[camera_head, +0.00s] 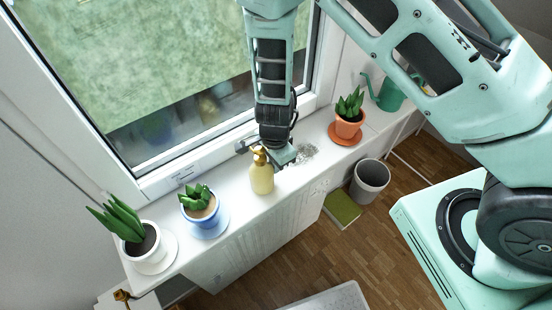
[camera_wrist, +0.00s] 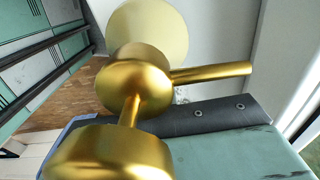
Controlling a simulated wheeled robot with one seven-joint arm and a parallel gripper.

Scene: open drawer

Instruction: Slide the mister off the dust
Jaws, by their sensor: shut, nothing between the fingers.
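The mister (camera_head: 262,178) is a pale yellow bottle with a gold spray head, upright on the white window sill. The dust (camera_head: 307,153) is a grey speckled patch on the sill to the right of the mister, with bare sill between them. My gripper (camera_head: 284,157) is shut and empty, low over the sill, close against the mister's right side, between it and the dust. In the wrist view the gold head and spout of the mister (camera_wrist: 135,88) fill the middle, beside my teal and dark gripper (camera_wrist: 225,140). I cannot tell if they touch.
A blue-potted plant (camera_head: 203,210) and a white-potted plant (camera_head: 145,243) stand left on the sill. An orange-potted plant (camera_head: 347,118) and a green watering can (camera_head: 390,94) stand right. A grey bin (camera_head: 369,181) is on the floor. The window is behind.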

